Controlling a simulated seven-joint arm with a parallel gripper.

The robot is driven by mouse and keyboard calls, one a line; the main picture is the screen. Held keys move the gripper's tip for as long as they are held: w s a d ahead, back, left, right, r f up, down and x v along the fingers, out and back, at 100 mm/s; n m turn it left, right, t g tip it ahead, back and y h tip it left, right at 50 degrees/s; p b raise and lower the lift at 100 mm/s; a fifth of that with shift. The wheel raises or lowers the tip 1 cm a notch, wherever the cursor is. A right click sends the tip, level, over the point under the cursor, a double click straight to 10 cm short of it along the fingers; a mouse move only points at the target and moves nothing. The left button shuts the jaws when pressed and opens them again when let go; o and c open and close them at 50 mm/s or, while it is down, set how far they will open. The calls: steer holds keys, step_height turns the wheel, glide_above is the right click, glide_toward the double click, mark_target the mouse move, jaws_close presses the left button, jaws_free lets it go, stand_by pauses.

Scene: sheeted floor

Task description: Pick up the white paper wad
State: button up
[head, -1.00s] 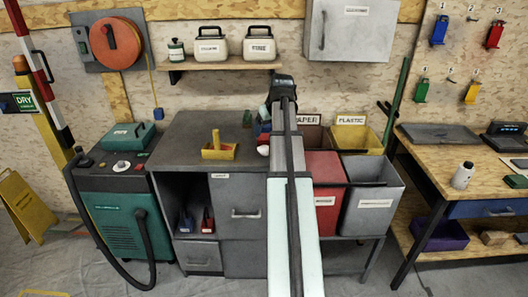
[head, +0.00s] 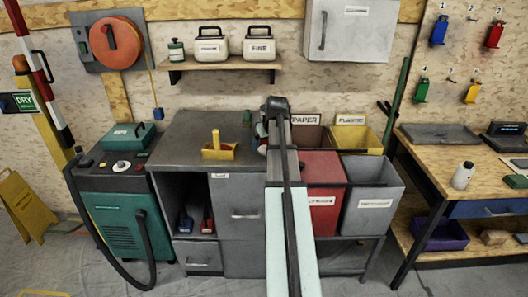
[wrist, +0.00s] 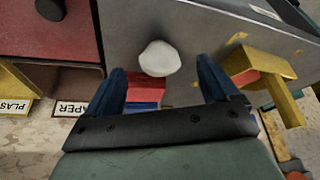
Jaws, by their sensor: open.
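The white paper wad (wrist: 159,58) lies on the grey cabinet top in the wrist view, near the cabinet's edge. My gripper (wrist: 167,76) is open, its two blue fingers spread wide. The wad shows between and slightly beyond the fingertips, with no finger visibly touching it. In the head view my arm and gripper largely cover that part of the cabinet top, and the wad cannot be made out clearly there.
A yellow holder with an upright handle (head: 219,151) stands to the left on the cabinet top (head: 185,138); it is close to one finger in the wrist view (wrist: 262,72). A red-and-blue object (wrist: 145,94) lies near the wad. Red (head: 322,170) and grey bins flank the cabinet's right side.

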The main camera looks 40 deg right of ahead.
mark_target(265, 157)
steer(key=shift+x, duration=2.35)
steer(key=c, duration=1.1)
